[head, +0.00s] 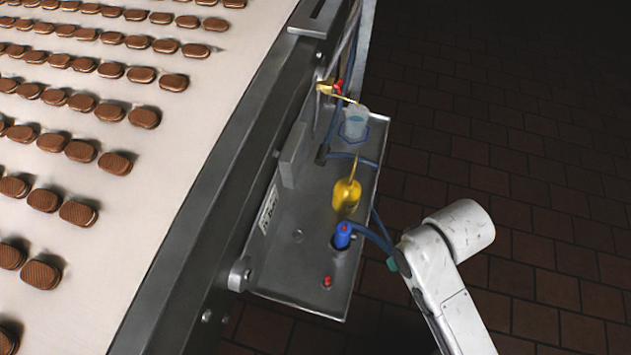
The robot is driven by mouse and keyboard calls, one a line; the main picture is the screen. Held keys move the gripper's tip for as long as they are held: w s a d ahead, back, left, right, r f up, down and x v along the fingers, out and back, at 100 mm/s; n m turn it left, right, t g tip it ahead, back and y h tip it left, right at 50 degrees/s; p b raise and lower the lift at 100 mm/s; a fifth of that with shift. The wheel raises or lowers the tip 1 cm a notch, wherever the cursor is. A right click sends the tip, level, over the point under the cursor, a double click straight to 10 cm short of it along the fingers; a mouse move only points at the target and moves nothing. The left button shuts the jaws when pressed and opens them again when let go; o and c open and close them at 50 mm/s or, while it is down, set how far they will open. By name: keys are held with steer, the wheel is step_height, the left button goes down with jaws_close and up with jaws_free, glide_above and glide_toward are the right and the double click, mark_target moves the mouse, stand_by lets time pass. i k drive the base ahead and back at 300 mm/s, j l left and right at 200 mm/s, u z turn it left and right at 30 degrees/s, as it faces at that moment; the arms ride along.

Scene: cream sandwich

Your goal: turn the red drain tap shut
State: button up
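A small red handle (338,86) sits on a brass tap (326,89) at the far end of the metal side tray. I take it to be the red drain tap; it is too small to tell whether it is open or shut. The brass spout reaches right, toward a clear bluish cup (355,122), which stands upright within a blue outline on the tray. My white arm shows at the lower right, outside the tray and well apart from the tap. My gripper is not in view.
On the tray (309,262) stand a yellow oil can (346,196), a blue fitting with a red top (342,236) and a red button (327,282). Blue hoses run along it. A conveyor (130,235) with rows of brown biscuits fills the left. Dark tiled floor at right is clear.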

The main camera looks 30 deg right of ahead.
mark_target(337, 85)
steer(key=z, duration=0.35)
steer(key=i+l+z, duration=0.2)
steer(key=i+l, duration=0.15)
steer(key=l, duration=0.25)
steer(key=i+l+z, duration=0.2)
steer(key=i+l, duration=0.2)
steer(key=l, duration=0.15)
